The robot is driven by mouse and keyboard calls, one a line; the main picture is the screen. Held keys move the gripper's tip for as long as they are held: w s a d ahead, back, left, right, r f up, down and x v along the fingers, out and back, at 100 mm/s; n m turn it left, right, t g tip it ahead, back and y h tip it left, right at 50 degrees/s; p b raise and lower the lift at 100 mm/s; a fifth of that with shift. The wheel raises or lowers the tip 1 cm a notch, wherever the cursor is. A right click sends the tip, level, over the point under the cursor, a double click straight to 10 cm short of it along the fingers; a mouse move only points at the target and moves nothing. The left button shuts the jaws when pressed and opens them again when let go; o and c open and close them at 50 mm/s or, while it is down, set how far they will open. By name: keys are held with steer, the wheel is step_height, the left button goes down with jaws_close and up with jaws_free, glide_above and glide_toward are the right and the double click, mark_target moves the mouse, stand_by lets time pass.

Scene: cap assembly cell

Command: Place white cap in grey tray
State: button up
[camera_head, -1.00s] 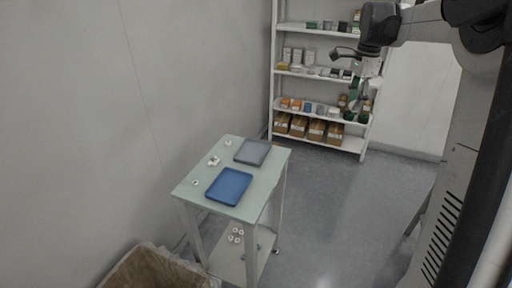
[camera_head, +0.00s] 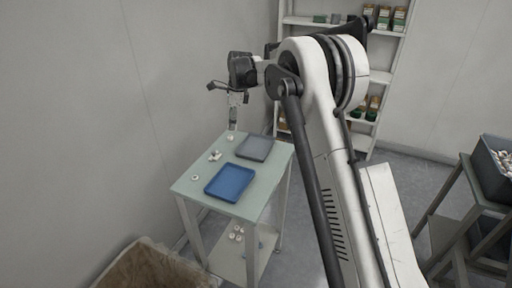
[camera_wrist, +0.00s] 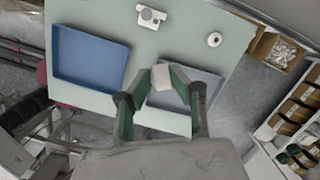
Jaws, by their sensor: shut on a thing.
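My gripper (camera_wrist: 168,74) is shut on a white cap (camera_wrist: 161,78), which sits between the green fingertips in the wrist view. The gripper (camera_head: 233,126) hangs over the far left part of the table in the head view, where the held cap cannot be told apart clearly. The grey tray (camera_head: 266,142) lies on the table just right of the gripper. In the wrist view the grey tray (camera_wrist: 172,102) is partly hidden behind the fingers and cap. The tray looks empty where visible.
A blue tray (camera_head: 207,190) lies in front of the grey one on the pale green table (camera_head: 184,188). Shelves (camera_head: 378,77) stand behind; a bin (camera_head: 495,165) is right.

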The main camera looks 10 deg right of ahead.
steer(key=shift+w+a+f, duration=0.1)
steer(key=shift+a+f, duration=0.25)
steer(key=shift+a, duration=0.2)
steer(key=shift+d+f, duration=0.2)
steer(key=shift+f, duration=0.05)
steer(key=p, duration=0.1)
glide_above(255, 148)
steer(key=f, duration=0.6)
steer(key=shift+d+f, duration=0.15)
steer(key=shift+d, duration=0.05)
steer(key=shift+d+f+p, duration=0.1)
steer(key=shift+f+p, duration=0.25)
steer(key=shift+f, duration=1.75)
steer(key=shift+f, duration=0.2)
steer(key=o, duration=0.7)
steer(key=shift+c, duration=0.2)
steer(key=shift+r, duration=0.2)
